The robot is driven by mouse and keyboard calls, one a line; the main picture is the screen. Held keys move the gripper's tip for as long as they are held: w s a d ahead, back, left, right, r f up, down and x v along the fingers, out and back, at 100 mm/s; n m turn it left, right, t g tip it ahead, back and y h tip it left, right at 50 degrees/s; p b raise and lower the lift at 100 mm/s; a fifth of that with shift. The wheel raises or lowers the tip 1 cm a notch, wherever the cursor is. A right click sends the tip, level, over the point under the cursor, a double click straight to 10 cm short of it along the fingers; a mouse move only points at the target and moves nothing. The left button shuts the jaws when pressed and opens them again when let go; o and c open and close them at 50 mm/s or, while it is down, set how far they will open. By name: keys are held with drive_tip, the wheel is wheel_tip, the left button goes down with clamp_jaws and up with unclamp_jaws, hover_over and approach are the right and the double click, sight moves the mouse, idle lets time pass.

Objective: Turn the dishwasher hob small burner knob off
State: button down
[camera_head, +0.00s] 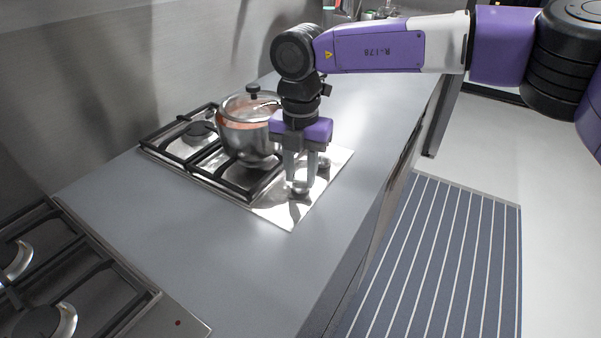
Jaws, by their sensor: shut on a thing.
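The hob (275,212) is a steel plate with black grates, set in the grey counter. A metal pot (247,140) with a lid stands on its grates. My gripper (299,186) points down over the bare steel strip at the hob's right side. Its fingers are shut on the nearer knob (300,193), which they partly hide. Another knob (324,163) shows just behind and to the right of the fingers. The knob's pointer and angle are too small to tell. A small burner (200,130) lies left of the pot.
A second hob (75,290) fills the lower left corner. The counter (190,225) between the hobs is clear. A steel wall (100,90) runs along the left. A striped runner (440,260) lies on the floor at right.

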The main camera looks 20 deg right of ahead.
sight(300, 179)
drive_tip(key=shift+m, duration=1.1)
drive_tip(key=c, duration=1)
unclamp_jaws()
drive_tip(key=shift+r, duration=0.1)
wheel_tip(300, 179, up, 8)
drive_tip(key=shift+f, duration=0.2)
